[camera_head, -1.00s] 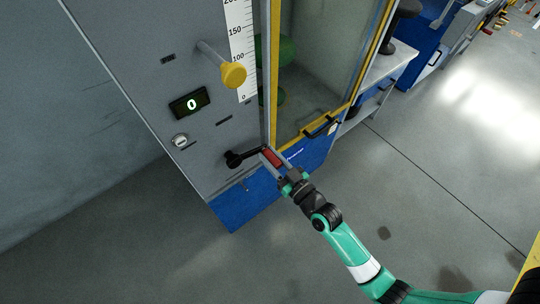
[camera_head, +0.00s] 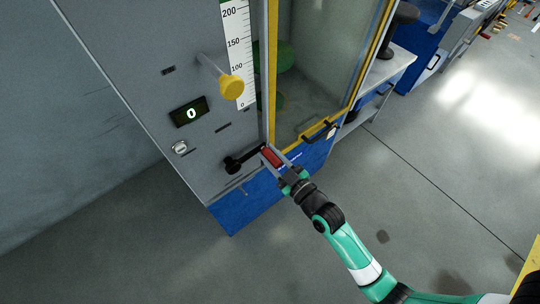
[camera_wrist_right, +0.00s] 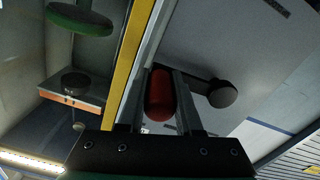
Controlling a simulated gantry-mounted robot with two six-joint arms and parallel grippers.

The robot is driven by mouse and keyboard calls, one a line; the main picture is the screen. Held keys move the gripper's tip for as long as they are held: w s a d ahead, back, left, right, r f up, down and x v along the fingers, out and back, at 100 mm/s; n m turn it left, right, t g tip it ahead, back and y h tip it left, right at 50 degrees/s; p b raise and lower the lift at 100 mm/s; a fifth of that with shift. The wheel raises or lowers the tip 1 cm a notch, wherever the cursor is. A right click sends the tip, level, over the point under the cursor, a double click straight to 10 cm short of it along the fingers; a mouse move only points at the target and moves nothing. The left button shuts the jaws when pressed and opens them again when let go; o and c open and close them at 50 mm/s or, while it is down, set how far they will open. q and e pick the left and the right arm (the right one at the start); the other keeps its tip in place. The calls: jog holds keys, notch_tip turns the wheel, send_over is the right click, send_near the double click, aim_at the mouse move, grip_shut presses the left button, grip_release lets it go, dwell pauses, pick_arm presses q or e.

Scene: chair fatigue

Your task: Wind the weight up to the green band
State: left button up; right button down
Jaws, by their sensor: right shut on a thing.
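The crank has a black arm (camera_head: 240,161) and a red handle (camera_head: 271,157) low on the grey machine front. The arm points right from its hub. My right gripper (camera_head: 273,158) is shut on the red handle. In the right wrist view the red handle (camera_wrist_right: 159,96) lies between the two fingers, with the black crank hub (camera_wrist_right: 222,96) to its right. A white scale (camera_head: 238,50) with numbers runs up the machine front. A green weight shows dimly behind the glass (camera_head: 285,57) and as a green disc in the wrist view (camera_wrist_right: 80,20). My left gripper is out of view.
A display (camera_head: 189,111) reads 0. The yellow-framed door (camera_head: 318,130) with a black handle is close to the right of my gripper. Open floor lies in front.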

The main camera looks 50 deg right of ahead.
jog(key=c, duration=0.6)
grip_release()
jog(key=shift+s, duration=0.1)
jog(key=shift+s, duration=0.4)
jog(key=s, duration=0.3)
jog(key=s+a, duration=0.1)
jog(key=s, duration=0.6)
jog(key=shift+s+a+b, duration=0.25)
jog(key=shift+a+b, duration=0.05)
jog(key=shift+b, duration=0.05)
